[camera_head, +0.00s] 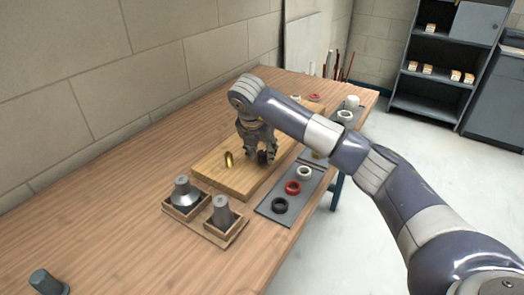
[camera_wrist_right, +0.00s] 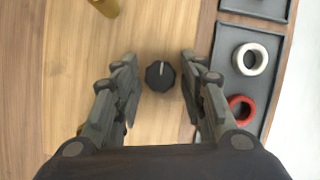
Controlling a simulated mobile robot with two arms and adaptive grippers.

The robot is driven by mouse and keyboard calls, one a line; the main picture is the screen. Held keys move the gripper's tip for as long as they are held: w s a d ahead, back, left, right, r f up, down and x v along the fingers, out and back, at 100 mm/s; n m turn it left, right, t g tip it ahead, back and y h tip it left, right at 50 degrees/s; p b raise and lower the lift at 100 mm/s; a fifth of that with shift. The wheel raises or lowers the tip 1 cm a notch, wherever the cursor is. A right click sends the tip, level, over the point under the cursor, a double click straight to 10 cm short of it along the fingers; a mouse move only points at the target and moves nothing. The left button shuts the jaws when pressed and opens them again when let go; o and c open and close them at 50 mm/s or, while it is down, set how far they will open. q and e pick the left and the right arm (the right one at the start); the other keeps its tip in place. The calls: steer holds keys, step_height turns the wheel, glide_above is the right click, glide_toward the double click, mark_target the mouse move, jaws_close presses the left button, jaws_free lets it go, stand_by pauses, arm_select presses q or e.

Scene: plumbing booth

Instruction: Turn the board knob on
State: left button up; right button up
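The wooden board (camera_head: 212,168) lies on the workbench. The black knob (camera_wrist_right: 160,76) sits on the board, with a light pointer line toward the top of the right wrist view. In the head view the knob (camera_head: 263,157) is partly hidden by my right gripper. My right gripper (camera_wrist_right: 159,84) is open, its two fingers on either side of the knob, with gaps visible on both sides. In the head view the right gripper (camera_head: 257,152) points down over the board. My left gripper is not in view.
A brass fitting (camera_head: 229,159) stands on the board left of the knob. A dark tray (camera_head: 266,207) with white, red and black rings lies to the right. Wooden holders (camera_head: 212,230) with grey parts stand in front. The bench's left side is mostly clear.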

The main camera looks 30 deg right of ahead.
stand_by(0.3)
steer(key=v, duration=1.2)
stand_by(0.3)
